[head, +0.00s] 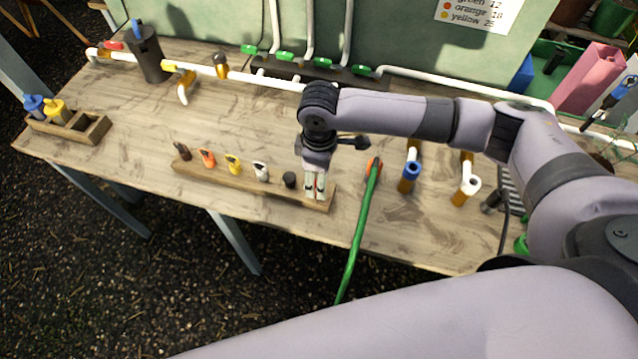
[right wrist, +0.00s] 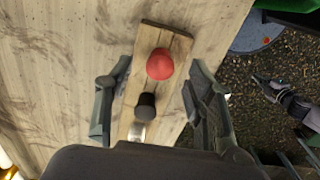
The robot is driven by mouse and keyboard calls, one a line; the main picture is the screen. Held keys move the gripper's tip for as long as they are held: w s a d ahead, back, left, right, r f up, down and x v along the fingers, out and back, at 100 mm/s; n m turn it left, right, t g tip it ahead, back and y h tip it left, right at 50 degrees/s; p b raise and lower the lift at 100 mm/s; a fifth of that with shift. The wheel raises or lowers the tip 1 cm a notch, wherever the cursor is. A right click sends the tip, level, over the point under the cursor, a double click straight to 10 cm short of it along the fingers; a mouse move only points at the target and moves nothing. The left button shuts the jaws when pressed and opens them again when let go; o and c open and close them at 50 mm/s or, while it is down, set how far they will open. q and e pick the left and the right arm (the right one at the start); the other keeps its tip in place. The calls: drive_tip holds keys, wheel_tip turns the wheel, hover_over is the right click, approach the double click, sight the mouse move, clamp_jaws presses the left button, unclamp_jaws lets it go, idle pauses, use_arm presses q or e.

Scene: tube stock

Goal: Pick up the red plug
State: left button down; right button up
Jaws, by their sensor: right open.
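The red plug (right wrist: 160,64) has a round top and stands near the end of a wooden strip (right wrist: 168,37). In the head view the strip (head: 230,186) lies along the table's front edge, and my right gripper covers the red plug's place. My right gripper (head: 316,190) points down over the strip's right end. In the right wrist view its open fingers (right wrist: 160,88) are spread on either side of the strip, with the red plug between and a little beyond them. I cannot tell the height gap. My left gripper is out of view.
A black plug (head: 290,180) stands beside the red plug's place, with white (head: 261,171), yellow (head: 233,163) and orange (head: 207,157) plugs further left. A green hose (head: 359,235) hangs over the table edge close to my right gripper's right. Bare tabletop lies behind the strip.

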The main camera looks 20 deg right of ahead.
wheel_tip(320, 180, down, 2)
drive_tip(key=shift+a+f, duration=0.1)
drive_tip(key=shift+f, duration=0.5)
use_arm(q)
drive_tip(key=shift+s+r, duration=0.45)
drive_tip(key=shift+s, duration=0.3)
use_arm(e)
drive_tip(key=c, duration=0.9)
drive_tip(key=shift+r, duration=0.15)
